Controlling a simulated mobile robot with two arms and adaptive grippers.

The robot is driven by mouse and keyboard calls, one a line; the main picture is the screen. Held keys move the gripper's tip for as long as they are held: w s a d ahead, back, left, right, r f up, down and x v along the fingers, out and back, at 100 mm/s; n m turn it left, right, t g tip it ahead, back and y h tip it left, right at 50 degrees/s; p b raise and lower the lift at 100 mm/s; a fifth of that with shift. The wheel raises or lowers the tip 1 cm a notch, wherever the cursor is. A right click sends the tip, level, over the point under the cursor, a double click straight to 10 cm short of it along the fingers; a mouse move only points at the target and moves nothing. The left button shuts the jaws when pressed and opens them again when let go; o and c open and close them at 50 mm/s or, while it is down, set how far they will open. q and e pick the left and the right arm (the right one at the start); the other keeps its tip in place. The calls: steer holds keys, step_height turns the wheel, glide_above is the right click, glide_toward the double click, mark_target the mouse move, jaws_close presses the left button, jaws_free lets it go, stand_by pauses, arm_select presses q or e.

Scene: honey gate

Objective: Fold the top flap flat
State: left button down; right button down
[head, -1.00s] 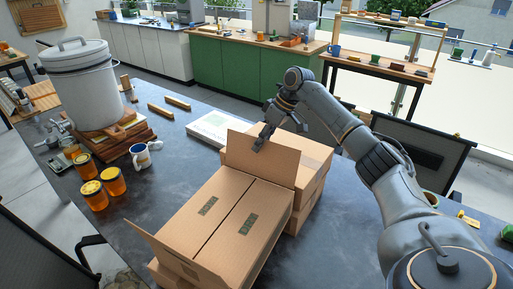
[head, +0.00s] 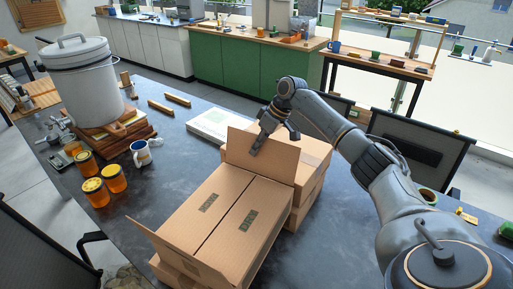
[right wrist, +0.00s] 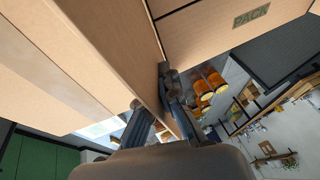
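The cardboard box (head: 213,215) lies in the middle of the dark table, with two long panels closed and stamped. Its far end flap (head: 262,160) stands upright. Another flap (head: 176,253) at the near left end sticks up at a slant. My right gripper (head: 263,142) is at the top edge of the far flap, one finger in front of it. In the right wrist view my fingers (right wrist: 154,112) are spread, with cardboard running between them; firm contact cannot be made out. My left gripper is not in view.
More cartons (head: 307,165) stand right behind the box. A white book (head: 212,125) lies beyond it. Honey jars (head: 95,192), a mug (head: 142,153) and a white bucket (head: 84,85) on wooden boards stand left. The table between jars and box is clear.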

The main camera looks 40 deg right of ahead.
steer(key=shift+r, duration=0.1)
steer(key=shift+s+a+r+t+h+p, duration=0.25)
steer(key=shift+a+h+p, duration=0.25)
steer(key=shift+p, duration=0.5)
steer(key=a+h+p, duration=0.1)
steer(key=p, duration=0.1)
steer(key=s+a+t+h+p, duration=0.1)
steer(key=shift+n+p, duration=0.4)
steer(key=shift+s+a+f+t+h+p, duration=0.2)
steer(key=shift+a+t+h+p, duration=0.35)
steer(key=shift+h+p, duration=0.4)
steer(key=shift+s+a+f+p, duration=0.15)
steer(key=shift+a+f+p, duration=0.05)
steer(key=shift+a+p, duration=0.2)
steer(key=shift+f, duration=0.15)
